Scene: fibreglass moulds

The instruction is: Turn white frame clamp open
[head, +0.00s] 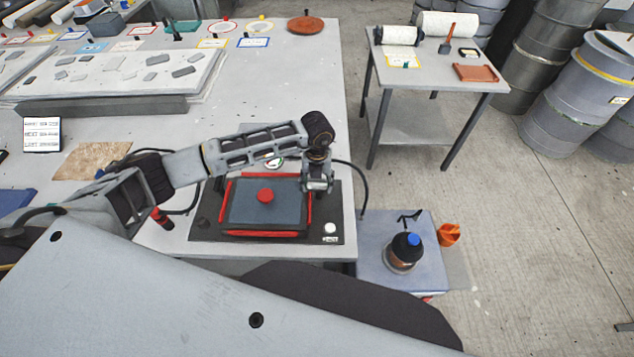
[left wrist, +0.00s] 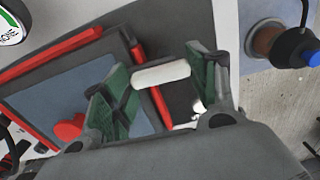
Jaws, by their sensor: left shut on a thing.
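A dark base board (head: 205,228) on the table carries a red-edged frame (head: 308,205) around a blue-grey panel (head: 240,207) with a red knob (head: 265,196). My left gripper (head: 318,186) is over the right side of this frame. In the left wrist view its green-padded fingers (left wrist: 160,88) stand on either side of a white bar, the white frame clamp (left wrist: 160,74), and are shut on it. My right gripper is not in view.
A white round knob (head: 330,228) sits at the board's near right corner. A black cable (head: 361,185) arcs just right of the gripper.

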